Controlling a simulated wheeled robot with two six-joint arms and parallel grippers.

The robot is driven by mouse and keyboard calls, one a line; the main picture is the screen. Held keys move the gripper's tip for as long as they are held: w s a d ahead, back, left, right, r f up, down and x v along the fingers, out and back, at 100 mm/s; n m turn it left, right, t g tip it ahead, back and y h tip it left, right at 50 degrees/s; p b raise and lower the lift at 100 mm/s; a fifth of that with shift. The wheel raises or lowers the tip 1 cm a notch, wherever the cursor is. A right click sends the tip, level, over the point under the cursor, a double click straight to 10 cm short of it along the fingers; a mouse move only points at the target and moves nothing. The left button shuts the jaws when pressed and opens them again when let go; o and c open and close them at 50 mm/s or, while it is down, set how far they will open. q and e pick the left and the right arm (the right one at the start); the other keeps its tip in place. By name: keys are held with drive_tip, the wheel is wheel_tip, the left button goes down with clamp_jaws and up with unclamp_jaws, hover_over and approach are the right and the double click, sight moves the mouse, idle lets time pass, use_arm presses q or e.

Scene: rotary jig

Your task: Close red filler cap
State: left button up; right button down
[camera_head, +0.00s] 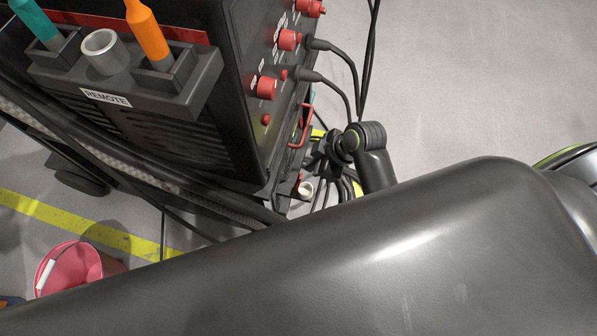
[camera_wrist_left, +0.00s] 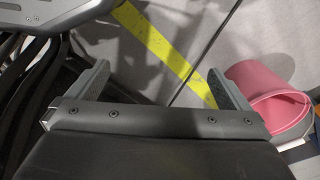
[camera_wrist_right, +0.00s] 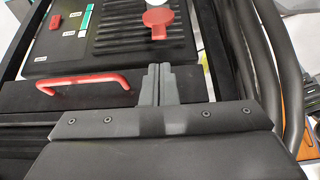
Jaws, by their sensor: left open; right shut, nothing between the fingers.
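The red filler cap (camera_wrist_right: 158,18) shows at the top of the right wrist view, a round disc with a short tab. A white round part (camera_wrist_right: 163,2) lies right behind it, cut by the frame edge. I cannot tell from this angle how far the cap is open. My right gripper (camera_wrist_right: 158,70) is shut and empty, its fingertips apart from the cap on its near side. In the head view it is small and dark beside the machine (camera_head: 322,165). My left gripper (camera_wrist_left: 160,75) is open and empty, above the floor in the left wrist view.
A red bar handle (camera_wrist_right: 85,82) is left of my right fingers. Thick black hoses (camera_wrist_right: 262,60) run on their right. In the head view, cables (camera_head: 345,75) hang from the machine's front. A pink bucket (camera_wrist_left: 270,90) stands on the floor, which is clear at upper right.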

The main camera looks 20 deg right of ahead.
sight(299, 181)
drive_tip(key=b+x, duration=0.2)
drive_tip(key=x, duration=0.6)
drive_tip(key=shift+w+f+b, duration=0.1)
drive_tip(key=shift+b, duration=0.2)
use_arm(q)
drive_tip(key=shift+t+h, duration=0.3)
drive_tip(key=shift+t, duration=0.2)
drive_tip(key=r, duration=0.1)
drive_tip(key=w+r, duration=0.1)
drive_tip(key=r, duration=0.1)
drive_tip(key=d+r, duration=0.1)
drive_tip(key=shift+w+r, duration=0.15)
drive_tip(key=shift+r, duration=0.25)
drive_tip(key=shift+d+f, duration=0.1)
use_arm(e)
drive_tip(key=shift+f, duration=0.1)
